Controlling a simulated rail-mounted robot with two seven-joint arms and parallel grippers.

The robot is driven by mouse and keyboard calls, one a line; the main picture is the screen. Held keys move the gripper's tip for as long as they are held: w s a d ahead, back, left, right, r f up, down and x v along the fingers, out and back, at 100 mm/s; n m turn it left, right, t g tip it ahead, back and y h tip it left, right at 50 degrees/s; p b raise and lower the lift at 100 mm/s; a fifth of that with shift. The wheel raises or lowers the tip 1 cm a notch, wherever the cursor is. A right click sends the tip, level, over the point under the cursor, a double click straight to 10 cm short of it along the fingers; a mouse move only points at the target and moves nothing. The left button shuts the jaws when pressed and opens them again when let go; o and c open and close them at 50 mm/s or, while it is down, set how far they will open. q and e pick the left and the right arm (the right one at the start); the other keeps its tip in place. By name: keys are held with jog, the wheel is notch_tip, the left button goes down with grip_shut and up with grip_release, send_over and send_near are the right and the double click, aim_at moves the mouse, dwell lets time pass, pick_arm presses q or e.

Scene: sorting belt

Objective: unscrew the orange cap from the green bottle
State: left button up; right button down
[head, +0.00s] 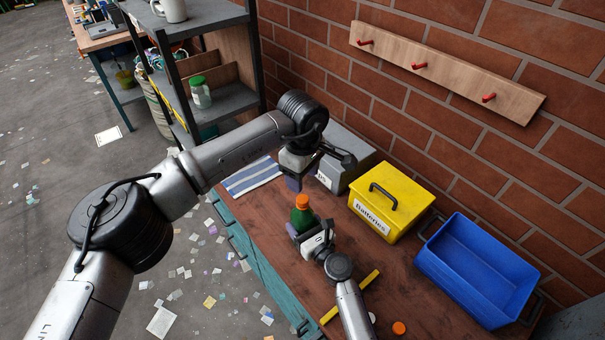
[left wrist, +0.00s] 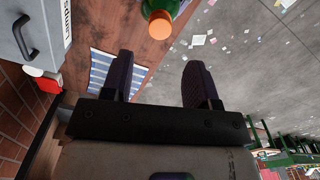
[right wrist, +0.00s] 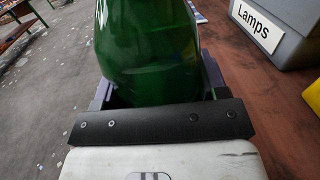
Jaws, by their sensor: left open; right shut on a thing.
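The green bottle (head: 301,219) stands upright over the bench in the head view, with the orange cap (head: 302,201) on its top. My right gripper (head: 303,232) is shut around the bottle's body; the bottle's green side (right wrist: 150,55) fills the upper middle of the right wrist view. My left gripper (head: 296,180) is open and empty, above and slightly behind the cap. In the left wrist view the orange cap (left wrist: 160,25) shows beyond the open fingers (left wrist: 159,80), apart from them. The bottle's lower part is hidden by the right gripper.
A yellow Batteries box (head: 378,218), a blue bin (head: 480,268) and a grey Lamps box (head: 346,150) line the wall side. A striped cloth (head: 252,177) lies on the wooden bench (head: 268,222). A yellow bar (head: 349,297) and an orange disc (head: 399,328) lie nearer.

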aim_at(303, 199)
pick_arm(q)
jog(key=m, duration=1.2)
jog(key=shift+f, duration=4)
jog(key=shift+c, duration=0.2)
jog(key=c, duration=1)
jog(key=shift+o, duration=0.2)
